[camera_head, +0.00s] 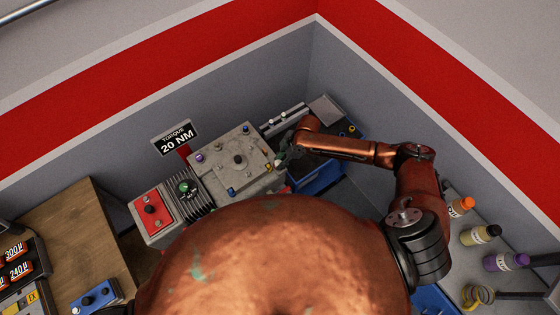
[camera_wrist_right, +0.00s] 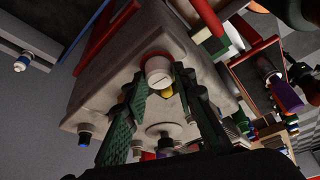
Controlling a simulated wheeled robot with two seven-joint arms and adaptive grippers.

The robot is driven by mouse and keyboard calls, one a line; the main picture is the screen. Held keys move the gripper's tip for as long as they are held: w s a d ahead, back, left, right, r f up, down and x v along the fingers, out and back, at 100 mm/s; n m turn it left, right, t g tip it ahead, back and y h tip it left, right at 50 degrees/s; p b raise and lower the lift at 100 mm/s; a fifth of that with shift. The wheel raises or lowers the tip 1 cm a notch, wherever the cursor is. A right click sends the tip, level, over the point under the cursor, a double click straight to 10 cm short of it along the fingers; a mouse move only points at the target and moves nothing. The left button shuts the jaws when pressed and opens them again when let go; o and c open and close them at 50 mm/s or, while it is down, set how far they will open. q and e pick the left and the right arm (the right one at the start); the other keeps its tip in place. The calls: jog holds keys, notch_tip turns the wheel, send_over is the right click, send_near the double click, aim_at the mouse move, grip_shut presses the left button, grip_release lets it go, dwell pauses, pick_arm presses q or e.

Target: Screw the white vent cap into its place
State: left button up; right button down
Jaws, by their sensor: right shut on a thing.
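The white vent cap (camera_wrist_right: 158,72) is between the fingertips of my right gripper (camera_wrist_right: 162,82) in the right wrist view. A red ring shows around it, against the grey metal housing (camera_wrist_right: 120,65). I cannot tell whether the cap is seated or how far it is turned. In the head view, my right gripper (camera_head: 284,158) is at the right side of the grey housing (camera_head: 215,150), and a small bit of the white cap (camera_head: 278,163) shows there. The green fingers are shut on the cap. A small yellow part (camera_wrist_right: 165,92) shows just below it. My left gripper is out of view.
The housing carries a purple cap (camera_head: 199,157), a blue cap (camera_head: 231,191) and a central dark knob (camera_head: 238,159). A blue bin (camera_head: 320,180) is right of it. A torque sign (camera_head: 176,139) stands behind. Bottles, one with an orange cap (camera_head: 462,204), stand on the right bench.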

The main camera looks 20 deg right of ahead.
jog(key=shift+s+a+m+p, duration=0.1)
jog(key=shift+s+m+p, duration=0.1)
jog(key=shift+m+p, duration=0.55)
jog(key=c, duration=1.5)
grip_release()
jog(key=shift+w+t, duration=0.1)
jog(key=shift+t, duration=0.2)
jog(key=v, duration=1.2)
